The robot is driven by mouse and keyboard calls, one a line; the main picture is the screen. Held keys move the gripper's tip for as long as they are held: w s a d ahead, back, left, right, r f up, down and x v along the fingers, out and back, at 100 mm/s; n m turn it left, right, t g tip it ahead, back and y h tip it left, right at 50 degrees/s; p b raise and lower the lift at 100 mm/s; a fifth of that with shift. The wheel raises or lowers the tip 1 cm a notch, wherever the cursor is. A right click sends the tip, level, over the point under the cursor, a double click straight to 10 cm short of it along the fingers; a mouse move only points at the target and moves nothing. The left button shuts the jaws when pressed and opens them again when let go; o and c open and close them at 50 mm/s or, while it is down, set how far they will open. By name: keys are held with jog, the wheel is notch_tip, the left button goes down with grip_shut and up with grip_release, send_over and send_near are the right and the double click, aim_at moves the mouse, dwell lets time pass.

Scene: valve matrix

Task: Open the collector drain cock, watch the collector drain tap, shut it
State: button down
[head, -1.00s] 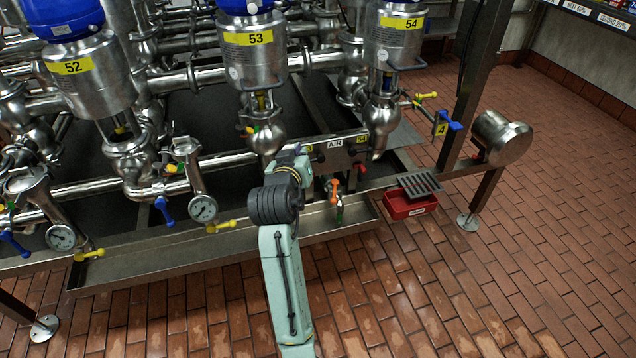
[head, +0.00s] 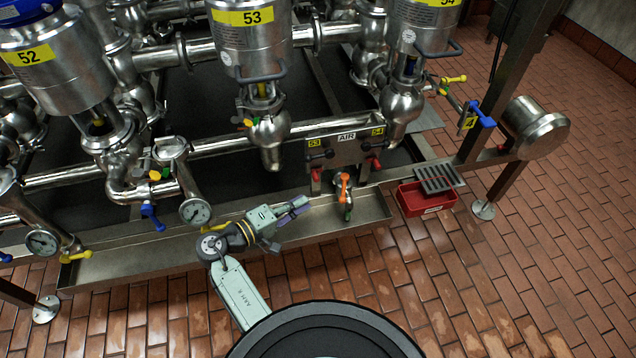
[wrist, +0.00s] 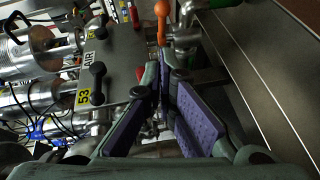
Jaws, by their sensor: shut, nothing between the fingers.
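An orange-handled cock (head: 344,185) hangs below the front pipe, under the AIR panel, with its lever roughly upright and a small green part (head: 348,212) at its lower end. No label naming it as the collector drain is readable. Its orange lever (wrist: 161,20) also shows at the top of the wrist view, beyond my fingertips. My gripper (head: 302,205) is to the left of this cock, over the tray, pointing right towards it. The fingers (wrist: 165,78) are shut and empty, apart from the lever. I cannot see any flow at the outlet.
The AIR panel (head: 340,148) with black and red knobs is just above. A long steel tray (head: 290,233) runs below. A red bin (head: 425,199) with a grating stands right. A blue lever (head: 480,115) with tag 4 is farther right. Gauges and yellow levers lie left.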

jog(key=p, duration=0.2)
send_near(343, 181)
jog(key=x, duration=0.3)
jog(key=shift+w+d+f, duration=0.1)
jog(key=shift+w+d, duration=0.3)
jog(key=shift+d, duration=0.1)
jog(key=d, duration=0.1)
jog(key=s+d, duration=0.1)
jog(key=shift+s+d, duration=0.2)
jog(key=shift+d, duration=0.1)
